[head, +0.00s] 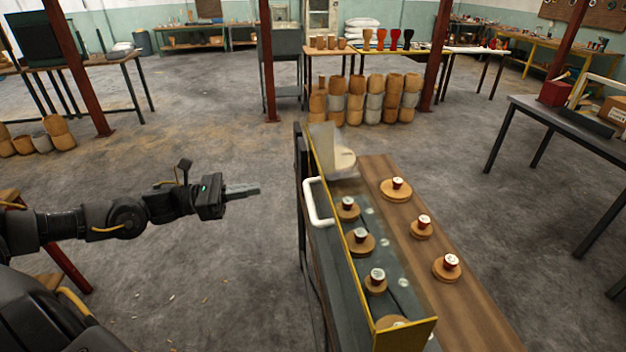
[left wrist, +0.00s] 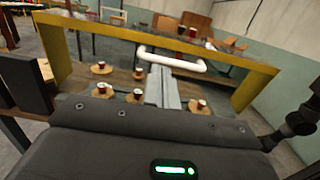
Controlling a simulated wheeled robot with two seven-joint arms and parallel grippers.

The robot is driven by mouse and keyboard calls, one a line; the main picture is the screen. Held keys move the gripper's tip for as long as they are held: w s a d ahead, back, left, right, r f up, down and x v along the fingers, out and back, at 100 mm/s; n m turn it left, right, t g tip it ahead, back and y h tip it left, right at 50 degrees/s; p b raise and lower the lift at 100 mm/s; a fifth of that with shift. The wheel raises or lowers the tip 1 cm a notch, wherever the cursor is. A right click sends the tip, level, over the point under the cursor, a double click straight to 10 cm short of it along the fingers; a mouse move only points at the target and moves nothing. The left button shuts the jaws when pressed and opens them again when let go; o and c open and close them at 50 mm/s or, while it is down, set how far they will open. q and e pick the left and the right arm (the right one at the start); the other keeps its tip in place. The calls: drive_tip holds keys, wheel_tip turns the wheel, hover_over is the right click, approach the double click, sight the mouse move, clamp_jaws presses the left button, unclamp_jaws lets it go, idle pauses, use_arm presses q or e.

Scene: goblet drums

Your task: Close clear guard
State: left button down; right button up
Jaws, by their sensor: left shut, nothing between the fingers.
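The clear guard (head: 342,225) is a see-through panel with a yellow frame, standing at the left side of a bench; small drums show through it. In the left wrist view the yellow frame (left wrist: 150,38) spans the picture. A white handle (head: 311,203) is on the guard's near-left face, and it also shows in the left wrist view (left wrist: 172,60). My left gripper (head: 256,190) is shut and empty, to the left of the handle and apart from it. In the left wrist view its fingers (left wrist: 162,75) point toward the handle. My right gripper is not in view.
A wooden board (head: 440,290) on the bench holds several round wooden pieces with small red-and-white tops. A dark table (head: 560,120) stands at the right. Stacked drum shells (head: 365,100) stand at the back.

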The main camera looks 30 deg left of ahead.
sight(323, 177)
use_arm(q)
drive_tip(key=p+x, duration=0.5)
drive_tip(key=x, duration=0.8)
drive_tip(key=shift+r+p, duration=0.15)
drive_tip(key=shift+p, duration=0.15)
drive_tip(key=shift+w+d, duration=0.45)
